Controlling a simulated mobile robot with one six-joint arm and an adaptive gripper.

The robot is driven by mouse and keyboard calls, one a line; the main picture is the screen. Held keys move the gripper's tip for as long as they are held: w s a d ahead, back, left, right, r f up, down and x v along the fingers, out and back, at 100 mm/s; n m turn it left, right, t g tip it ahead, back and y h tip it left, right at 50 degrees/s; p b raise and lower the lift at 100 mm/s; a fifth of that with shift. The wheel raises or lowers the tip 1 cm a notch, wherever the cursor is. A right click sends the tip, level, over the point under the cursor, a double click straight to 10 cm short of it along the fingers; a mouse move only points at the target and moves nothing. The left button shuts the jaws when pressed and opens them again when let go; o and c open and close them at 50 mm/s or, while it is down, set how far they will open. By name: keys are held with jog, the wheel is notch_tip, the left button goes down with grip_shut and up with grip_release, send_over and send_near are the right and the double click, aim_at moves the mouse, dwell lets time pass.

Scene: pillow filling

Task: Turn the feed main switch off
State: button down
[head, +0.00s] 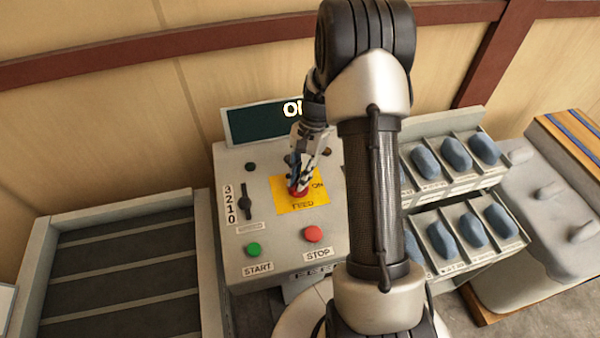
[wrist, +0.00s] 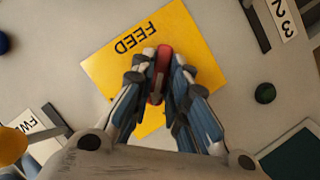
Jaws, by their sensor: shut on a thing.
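The feed main switch (wrist: 161,68) is a red handle on a yellow plate marked FEED (wrist: 180,25). In the head view the yellow plate (head: 287,205) sits on the grey control panel, and the red switch (head: 297,192) shows under my fingertips. My gripper (head: 301,180) is shut on the red handle. In the wrist view its two fingers (wrist: 160,75) close on either side of the handle. The word ON is legible at the plate's right side in the head view. The handle's exact pointing is partly hidden by the fingers.
A green START button (head: 253,250) and a red STOP button (head: 313,234) stand in front of the plate. A black slider (head: 244,205) marked 3 2 1 0 is at left. A dark display (head: 260,123) stands behind, partly covered by my arm. Blue pillows (head: 425,160) lie in racks at right.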

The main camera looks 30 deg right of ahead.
jog(key=n+g+h+p, duration=0.1)
jog(key=n, duration=0.3)
jog(key=shift+w+a+n, duration=0.1)
jog(key=shift+n, duration=0.2)
jog(key=n+g+h+p, duration=0.1)
jog(key=n, duration=0.3)
jog(key=shift+h, duration=0.3)
jog(key=shift+n, duration=0.3)
jog(key=c, duration=1.6)
grip_release()
jog(key=shift+a, duration=0.1)
jog(key=shift+o, duration=0.2)
jog(key=v, duration=1.2)
jog(key=shift+w, duration=0.1)
jog(key=shift+a, duration=0.1)
